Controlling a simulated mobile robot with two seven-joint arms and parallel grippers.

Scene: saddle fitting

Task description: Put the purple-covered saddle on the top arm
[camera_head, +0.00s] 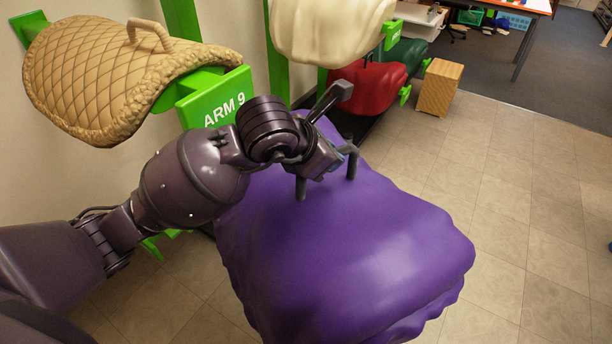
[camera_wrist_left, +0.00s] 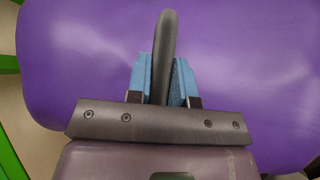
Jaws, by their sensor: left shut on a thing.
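The purple-covered saddle (camera_head: 350,240) hangs in front of me in the head view, above the tiled floor. It has a dark handle (camera_head: 351,163) on top. My left gripper (camera_head: 328,166) is shut on this handle; the left wrist view shows the blue pads (camera_wrist_left: 163,80) on both sides of the handle (camera_wrist_left: 166,50). The purple cover also fills most of the left wrist view (camera_wrist_left: 250,60). A green arm marked ARM 9 (camera_head: 222,100) holds a tan quilted saddle (camera_head: 95,75) at upper left. The right gripper does not show.
A cream saddle (camera_head: 325,25) is at the top middle. A red saddle (camera_head: 370,88) and a dark green one (camera_head: 408,52) sit low behind the purple one. A wooden box (camera_head: 438,87) stands on the floor. Open tiled floor (camera_head: 540,190) lies to the right.

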